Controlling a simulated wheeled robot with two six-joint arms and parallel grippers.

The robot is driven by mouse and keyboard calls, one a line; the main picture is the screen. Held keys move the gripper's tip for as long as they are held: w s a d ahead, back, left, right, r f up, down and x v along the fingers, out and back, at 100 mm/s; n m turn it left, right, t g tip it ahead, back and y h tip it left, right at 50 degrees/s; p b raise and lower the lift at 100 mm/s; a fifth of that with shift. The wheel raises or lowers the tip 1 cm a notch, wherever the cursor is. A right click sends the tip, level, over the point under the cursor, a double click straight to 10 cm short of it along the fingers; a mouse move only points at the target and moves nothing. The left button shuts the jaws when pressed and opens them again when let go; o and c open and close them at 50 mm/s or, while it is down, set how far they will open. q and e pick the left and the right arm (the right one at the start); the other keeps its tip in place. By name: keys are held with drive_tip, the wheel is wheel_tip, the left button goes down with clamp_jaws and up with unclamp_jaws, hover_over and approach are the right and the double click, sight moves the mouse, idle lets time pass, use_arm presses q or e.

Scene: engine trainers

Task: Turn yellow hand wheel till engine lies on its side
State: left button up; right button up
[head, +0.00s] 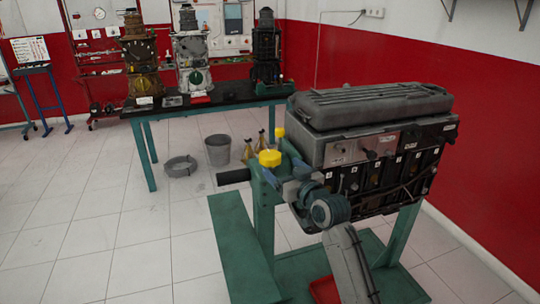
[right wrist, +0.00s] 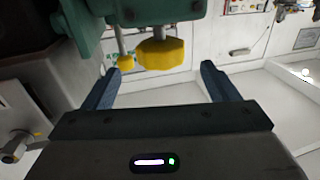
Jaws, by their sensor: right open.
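The grey and black engine (head: 375,135) sits upright on a green stand (head: 262,220), its ribbed cover on top. The yellow hand wheel (head: 270,158) is at the stand's left end; it also shows in the right wrist view (right wrist: 161,53). A smaller yellow knob (head: 280,132) is beside it and shows left of the wheel in the wrist view (right wrist: 126,62). My right gripper (head: 277,163) is open at the wheel. In the right wrist view its blue fingers (right wrist: 160,80) are spread, with the wheel just beyond the tips, unheld. My left gripper is out of view.
A dark-topped table (head: 215,97) with several smaller engine models stands at the back. A grey bucket (head: 218,150) and a grey ring-shaped pan (head: 180,166) are on the floor. A black bar (head: 233,177) sticks out left of the stand. Tiled floor at left is clear.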

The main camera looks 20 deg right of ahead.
sight(267, 155)
drive_tip(key=p+x, duration=0.1)
drive_tip(key=x, duration=0.6)
drive_tip(key=shift+w+a+p, duration=0.15)
drive_tip(key=shift+w+p, duration=0.15)
drive_tip(key=shift+w, duration=0.05)
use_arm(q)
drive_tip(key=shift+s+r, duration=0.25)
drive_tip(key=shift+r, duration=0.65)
use_arm(e)
drive_tip(key=shift+w+a, duration=0.2)
drive_tip(key=shift+w, duration=0.5)
drive_tip(key=shift+c, duration=0.2)
drive_tip(key=c, duration=0.9)
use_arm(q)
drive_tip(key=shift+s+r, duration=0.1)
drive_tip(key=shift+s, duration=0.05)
use_arm(e)
drive_tip(key=shift+c, duration=0.2)
